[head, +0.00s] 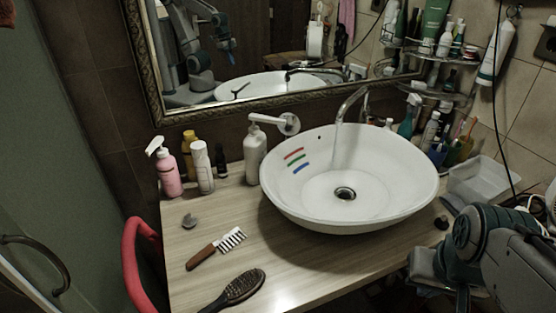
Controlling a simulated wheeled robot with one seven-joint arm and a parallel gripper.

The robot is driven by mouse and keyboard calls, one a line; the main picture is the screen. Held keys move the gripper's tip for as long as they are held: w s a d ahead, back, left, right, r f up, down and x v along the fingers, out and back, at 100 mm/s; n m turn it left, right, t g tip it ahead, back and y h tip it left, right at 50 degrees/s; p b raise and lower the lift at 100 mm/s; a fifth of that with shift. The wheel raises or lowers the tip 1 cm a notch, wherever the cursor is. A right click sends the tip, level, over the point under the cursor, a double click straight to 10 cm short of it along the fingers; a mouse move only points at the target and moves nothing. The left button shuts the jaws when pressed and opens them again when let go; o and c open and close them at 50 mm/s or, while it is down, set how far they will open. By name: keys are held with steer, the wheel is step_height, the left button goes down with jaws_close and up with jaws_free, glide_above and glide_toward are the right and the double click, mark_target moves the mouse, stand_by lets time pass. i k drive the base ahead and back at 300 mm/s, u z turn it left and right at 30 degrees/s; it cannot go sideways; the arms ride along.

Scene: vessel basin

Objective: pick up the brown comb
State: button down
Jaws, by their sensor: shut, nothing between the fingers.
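A comb-like brush with a brown handle (202,257) and pale, dark-striped teeth lies flat on the wooden counter, left of the basin. It lies at a slant, handle toward the lower left, with free space around it. A dark brown oval hairbrush (243,287) lies nearer the front edge, its handle running toward the bottom of the picture. Part of my arm shows at the lower right, beyond the basin and well apart from both. I cannot make out the gripper's fingers there.
A white basin (407,200) with running water fills the counter's middle and right. Bottles, including a pink one (168,176), stand along the back left. A red curved chair-like frame (131,268) borders the left edge.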

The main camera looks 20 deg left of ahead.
mark_target(210, 249)
steer(key=u, duration=2.45)
